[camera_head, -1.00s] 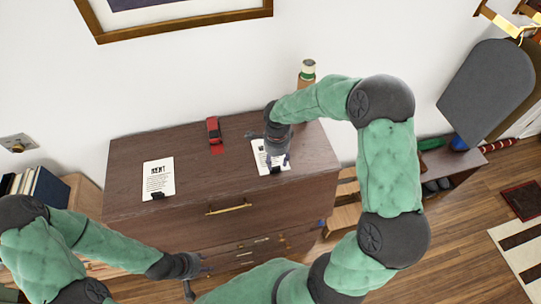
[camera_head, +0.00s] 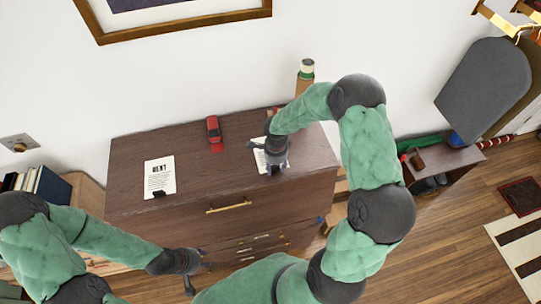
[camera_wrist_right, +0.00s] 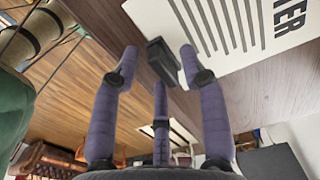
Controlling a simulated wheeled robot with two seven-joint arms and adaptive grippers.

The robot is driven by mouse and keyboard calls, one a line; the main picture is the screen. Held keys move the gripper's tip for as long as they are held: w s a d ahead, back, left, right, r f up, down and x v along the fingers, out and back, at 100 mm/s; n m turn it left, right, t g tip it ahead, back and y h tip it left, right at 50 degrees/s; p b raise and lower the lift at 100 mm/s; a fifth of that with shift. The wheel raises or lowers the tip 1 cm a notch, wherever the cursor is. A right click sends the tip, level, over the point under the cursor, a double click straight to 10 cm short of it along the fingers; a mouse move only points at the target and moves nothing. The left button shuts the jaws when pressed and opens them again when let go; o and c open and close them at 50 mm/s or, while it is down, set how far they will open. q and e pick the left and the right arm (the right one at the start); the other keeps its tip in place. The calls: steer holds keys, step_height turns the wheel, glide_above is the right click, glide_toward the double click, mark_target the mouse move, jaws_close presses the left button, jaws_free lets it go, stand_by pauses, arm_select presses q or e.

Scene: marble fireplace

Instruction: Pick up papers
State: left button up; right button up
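Two white printed papers lie on the brown dresser top. The left paper, headed RENT (camera_head: 160,172), lies flat with a black clip (camera_head: 159,194) at its front edge. The right paper (camera_head: 259,160) is partly hidden by my right gripper (camera_head: 276,166). In the right wrist view, this paper (camera_wrist_right: 215,35) has a black clip (camera_wrist_right: 162,62) at its edge, over the dresser's front edge. My right gripper's fingers (camera_wrist_right: 159,62) are apart, on either side of the clip, with nothing held. My left gripper (camera_head: 196,274) is open and empty, low in front of the dresser.
A bottle-like object (camera_head: 305,75) stands at the back right. A low bench (camera_head: 455,162) is to the right. The dresser's front left top is clear.

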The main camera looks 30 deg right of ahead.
jaws_close()
steer(key=shift+r, duration=0.15)
